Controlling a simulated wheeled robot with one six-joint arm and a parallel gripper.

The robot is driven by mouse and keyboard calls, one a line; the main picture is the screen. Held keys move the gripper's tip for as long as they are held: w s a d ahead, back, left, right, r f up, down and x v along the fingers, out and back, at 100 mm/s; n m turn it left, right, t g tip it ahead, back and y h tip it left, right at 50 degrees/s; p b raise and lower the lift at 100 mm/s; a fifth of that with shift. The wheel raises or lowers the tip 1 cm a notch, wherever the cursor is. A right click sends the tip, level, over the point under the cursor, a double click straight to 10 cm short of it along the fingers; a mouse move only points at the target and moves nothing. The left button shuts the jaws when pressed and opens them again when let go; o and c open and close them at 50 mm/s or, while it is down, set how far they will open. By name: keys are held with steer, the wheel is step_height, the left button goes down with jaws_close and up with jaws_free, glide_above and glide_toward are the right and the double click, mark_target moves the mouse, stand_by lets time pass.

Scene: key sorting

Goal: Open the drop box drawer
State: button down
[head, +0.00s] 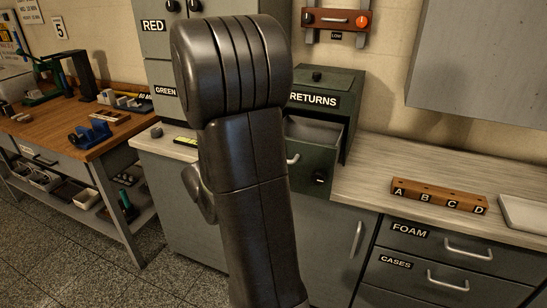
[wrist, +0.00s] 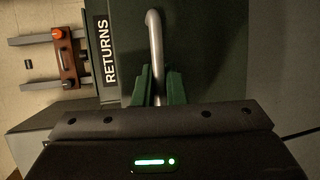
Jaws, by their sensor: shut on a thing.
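The dark green drop box (head: 347,92) labelled RETURNS stands on the counter, partly hidden by my arm in the head view. Its drawer (head: 312,170) is pulled out, with the inside showing from above. The drawer's metal handle (head: 293,159) shows just beside my arm; the handle also shows in the wrist view (wrist: 155,40). My gripper (wrist: 159,84) is shut on this handle, with its green fingers on either side of the bar. My arm hides the gripper in the head view.
A lettered wooden block (head: 438,197) and a white tray (head: 524,212) are on the counter to the right. A grey wall cabinet (head: 480,60) overhangs there. RED and GREEN cabinets (head: 154,50) stand left. A wooden workbench (head: 75,130) is further left.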

steer(key=c, duration=1.8)
jaws_free()
steer(key=v, duration=1.3)
steer(key=shift+s+a, duration=0.25)
steer(key=shift+s, duration=0.05)
steer(key=shift+w, duration=0.1)
steer(key=shift+x, duration=6.8)
steer(key=shift+r, duration=0.1)
